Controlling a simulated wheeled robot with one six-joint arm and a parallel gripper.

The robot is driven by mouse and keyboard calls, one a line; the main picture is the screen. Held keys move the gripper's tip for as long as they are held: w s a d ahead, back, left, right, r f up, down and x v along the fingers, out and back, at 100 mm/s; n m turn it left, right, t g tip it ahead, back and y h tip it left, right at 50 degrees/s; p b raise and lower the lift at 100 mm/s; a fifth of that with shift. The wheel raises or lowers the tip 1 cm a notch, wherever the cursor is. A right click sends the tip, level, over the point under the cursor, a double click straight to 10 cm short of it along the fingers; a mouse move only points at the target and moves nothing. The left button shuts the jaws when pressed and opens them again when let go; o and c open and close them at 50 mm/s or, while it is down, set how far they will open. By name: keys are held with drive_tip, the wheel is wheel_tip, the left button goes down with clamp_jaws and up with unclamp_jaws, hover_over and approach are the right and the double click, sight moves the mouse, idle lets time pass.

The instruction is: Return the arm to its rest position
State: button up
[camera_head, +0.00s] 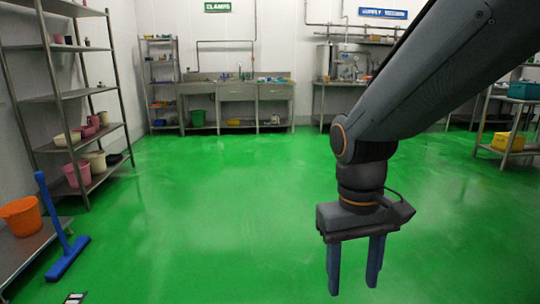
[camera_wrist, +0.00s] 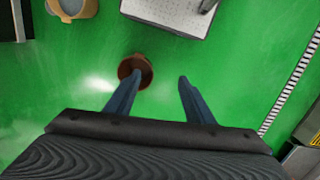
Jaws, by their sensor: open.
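My gripper (camera_head: 355,265) hangs from my arm at the right of the head view, fingers pointing down over the green floor. Its two blue fingers are apart with nothing between them. In the wrist view the gripper (camera_wrist: 160,80) is also open and empty. A round brown object (camera_wrist: 134,68) shows behind the left fingertip in that view, partly hidden by it. I cannot tell how far below the finger it is.
Steel shelves (camera_head: 68,97) with pots stand at the left, beside an orange bucket (camera_head: 22,215) and a blue squeegee (camera_head: 67,258). A steel sink bench (camera_head: 238,92) lines the back wall. The middle floor is clear. A grey perforated plate (camera_wrist: 170,12) tops the wrist view.

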drive_tip(key=s+a+y, duration=0.1)
drive_tip(key=s+a, duration=0.3)
drive_tip(key=d+r+m+p, duration=0.1)
drive_tip(key=d+r+p, duration=0.6)
drive_tip(key=p, duration=0.8)
drive_tip(key=shift+d+r+m+t, duration=0.2)
drive_tip(key=shift+d+m+t, duration=0.2)
drive_tip(key=shift+d, duration=0.25)
